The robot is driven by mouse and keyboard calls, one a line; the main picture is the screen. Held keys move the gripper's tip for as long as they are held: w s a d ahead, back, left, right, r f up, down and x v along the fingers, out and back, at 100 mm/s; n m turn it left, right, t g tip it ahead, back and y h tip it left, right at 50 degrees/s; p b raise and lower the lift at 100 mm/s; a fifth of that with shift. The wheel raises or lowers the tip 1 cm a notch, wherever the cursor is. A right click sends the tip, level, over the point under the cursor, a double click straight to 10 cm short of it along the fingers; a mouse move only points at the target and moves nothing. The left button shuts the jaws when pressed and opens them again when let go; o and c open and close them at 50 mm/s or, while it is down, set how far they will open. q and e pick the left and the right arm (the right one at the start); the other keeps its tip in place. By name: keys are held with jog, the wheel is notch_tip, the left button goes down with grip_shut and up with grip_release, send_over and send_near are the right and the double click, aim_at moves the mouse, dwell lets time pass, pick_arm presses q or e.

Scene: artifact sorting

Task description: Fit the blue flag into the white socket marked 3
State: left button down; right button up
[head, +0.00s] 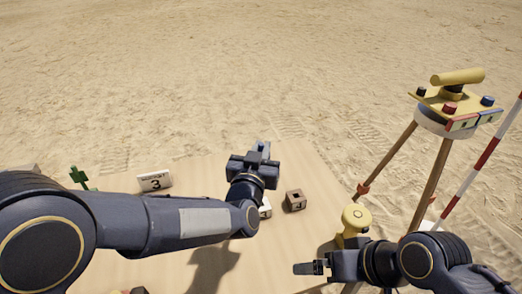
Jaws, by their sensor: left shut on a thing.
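My left gripper (262,150) is over the far part of the table, its fingers toward the back edge. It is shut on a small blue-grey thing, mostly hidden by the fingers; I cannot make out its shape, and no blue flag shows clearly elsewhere. A white block (265,209) shows partly from behind my left arm; its mark is hidden.
A brown socket block (295,200) marked 4 sits right of the white block. A green thing (79,177) stands at the back left of the sandy-coloured table (318,190). A tripod with a yellow instrument (458,77) and a red-white pole (484,157) stand at the right.

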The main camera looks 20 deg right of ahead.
pick_arm(q)
jog(key=shift+f+b, duration=2.8)
jog(key=shift+f, duration=0.15)
jog(key=shift+b, duration=0.55)
jog(key=shift+f, duration=0.1)
jog(key=shift+f+b, duration=0.35)
jog(key=shift+b, duration=0.15)
jog(key=shift+f+b, duration=1.8)
jog(key=shift+f, duration=0.05)
jog(key=c, duration=1.4)
grip_release()
jog(key=shift+s, duration=0.1)
jog(key=v, duration=0.7)
jog(key=shift+s+a, duration=0.2)
jog(key=shift+s, duration=0.1)
